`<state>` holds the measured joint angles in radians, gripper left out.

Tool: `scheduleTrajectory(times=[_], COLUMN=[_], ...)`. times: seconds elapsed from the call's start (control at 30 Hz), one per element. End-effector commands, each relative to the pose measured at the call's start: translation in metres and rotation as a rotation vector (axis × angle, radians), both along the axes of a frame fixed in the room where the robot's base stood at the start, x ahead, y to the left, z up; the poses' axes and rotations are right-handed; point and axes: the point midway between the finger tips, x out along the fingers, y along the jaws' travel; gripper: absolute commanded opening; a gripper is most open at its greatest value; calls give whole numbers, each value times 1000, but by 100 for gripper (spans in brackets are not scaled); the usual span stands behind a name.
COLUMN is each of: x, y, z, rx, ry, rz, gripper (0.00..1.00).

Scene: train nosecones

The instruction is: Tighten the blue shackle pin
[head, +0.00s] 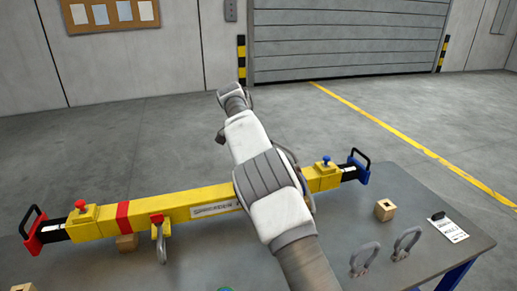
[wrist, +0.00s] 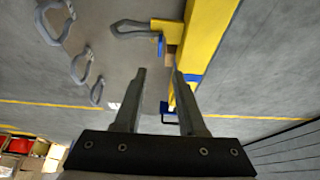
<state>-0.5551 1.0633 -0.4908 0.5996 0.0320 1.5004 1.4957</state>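The yellow beam (head: 185,208) lies across the table, with a red end at left and a blue end (head: 358,168) at right. In the wrist view, a grey shackle (wrist: 130,27) is beside the yellow beam (wrist: 208,28), with a small blue part (wrist: 160,45), apparently its pin, next to it. My gripper (wrist: 158,72) is open and empty; the blue part shows just beyond the gap between its fingertips, apart from them. In the head view my arm hides this shackle, its pin and my gripper's fingers.
Another shackle (head: 161,245) with a red pin (head: 157,218) hangs at the beam's left. Loose shackles (head: 406,243) (head: 364,258), a wooden block (head: 384,210) and a tag (head: 450,229) lie at the table's right. A blue knob (head: 326,160) stands on the beam's right part.

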Motion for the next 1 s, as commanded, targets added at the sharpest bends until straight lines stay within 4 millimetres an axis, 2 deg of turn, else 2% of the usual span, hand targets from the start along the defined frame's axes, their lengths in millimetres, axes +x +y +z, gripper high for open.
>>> scheduleTrajectory(times=[0.03, 0.1, 0.23, 0.7, 0.77, 0.87, 1.0], x=[-1, -2, -5, -6, -6, -7, -16], y=[4, 7, 12, 13, 9, -7, -43], z=[12, 21, 32, 38, 42, 58, 91], rx=[1, 0, 0, 2, 7, 29, 82], ry=[-2, -1, -1, 1, 3, 9, 23], rz=[1, 0, 0, 0, 2, 14, 59], gripper=[40, 40, 40, 40, 40, 40, 40])
